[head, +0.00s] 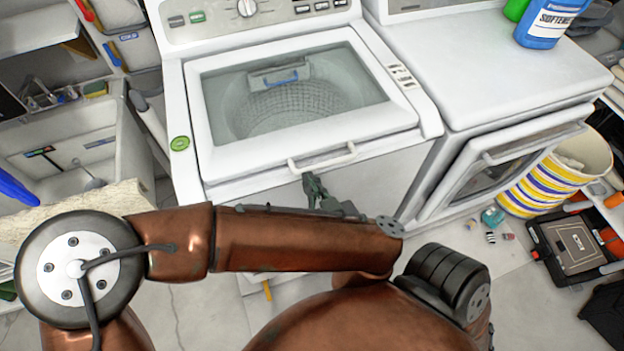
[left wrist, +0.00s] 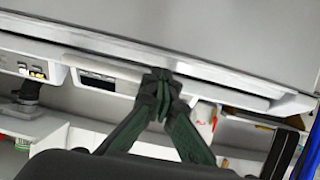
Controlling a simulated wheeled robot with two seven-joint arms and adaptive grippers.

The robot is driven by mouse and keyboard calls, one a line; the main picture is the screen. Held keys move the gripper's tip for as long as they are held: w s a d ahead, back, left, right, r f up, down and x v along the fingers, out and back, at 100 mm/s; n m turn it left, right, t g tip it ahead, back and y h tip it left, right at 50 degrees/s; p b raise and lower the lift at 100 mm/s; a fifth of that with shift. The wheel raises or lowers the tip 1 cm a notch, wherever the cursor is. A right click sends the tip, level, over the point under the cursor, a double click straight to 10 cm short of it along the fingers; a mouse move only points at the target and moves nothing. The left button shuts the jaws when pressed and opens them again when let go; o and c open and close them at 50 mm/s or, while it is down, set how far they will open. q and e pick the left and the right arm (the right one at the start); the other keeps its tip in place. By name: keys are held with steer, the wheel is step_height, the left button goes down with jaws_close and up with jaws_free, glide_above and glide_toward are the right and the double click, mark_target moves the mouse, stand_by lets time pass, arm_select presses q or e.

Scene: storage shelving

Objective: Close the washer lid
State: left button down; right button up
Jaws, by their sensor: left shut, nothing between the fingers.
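The white washer (head: 180,130) stands in the middle of the head view. Its lid (head: 250,157) has a glass window showing the drum and a white handle (head: 322,158) on its front edge. The lid lies down over the opening, flat or nearly so; I cannot tell whether a small gap remains. My left gripper (head: 312,182) is just in front of and below the handle, shut and empty; contact is not clear. In the left wrist view its dark green fingertips (left wrist: 160,82) meet in front of a grey surface's edge. My right gripper is not in view.
A white dryer (head: 490,70) stands to the right with a blue softener bottle (head: 543,22) on top. A sink (head: 75,155) is at the left. A striped basket (head: 550,175) and a dark toolbox (head: 570,245) stand on the floor at the right.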

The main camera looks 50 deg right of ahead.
arm_select(q)
steer(key=shift+w+a+f, duration=0.1)
steer(key=shift+a+f, duration=0.05)
steer(key=shift+f, duration=0.4)
step_height(320, 180, up, 11)
steer(key=shift+d, duration=0.2)
